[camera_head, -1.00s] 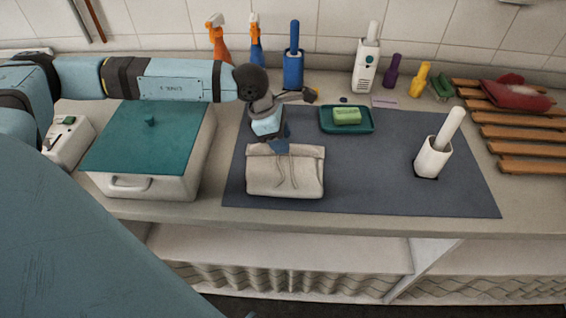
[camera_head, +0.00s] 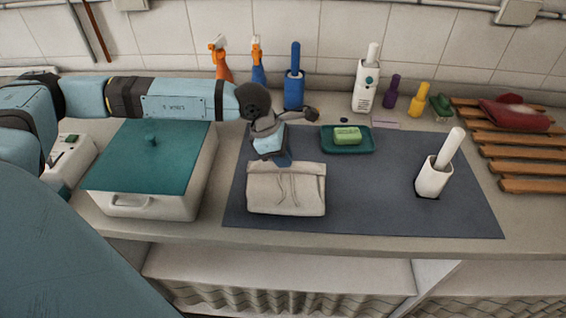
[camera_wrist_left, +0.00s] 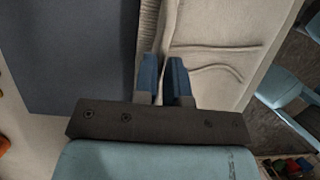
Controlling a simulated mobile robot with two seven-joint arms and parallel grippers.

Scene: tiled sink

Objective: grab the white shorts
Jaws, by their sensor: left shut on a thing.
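The folded white shorts (camera_head: 288,190), off-white with a drawstring at the front, lie on the dark grey mat (camera_head: 370,200). My left gripper (camera_head: 284,160) points down at their far edge, with its arm coming in from the left. In the left wrist view the two blue fingers (camera_wrist_left: 164,75) are shut on a fold of the shorts (camera_wrist_left: 225,60), with only a narrow gap between them. The fold between the fingertips is partly hidden. My right gripper is not in view.
A white box with a teal lid (camera_head: 150,155) stands left of the mat. A green soap dish (camera_head: 360,146) and a white brush holder (camera_head: 432,180) stand to the right. Bottles line the wall, and a wooden rack (camera_head: 525,150) is at far right.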

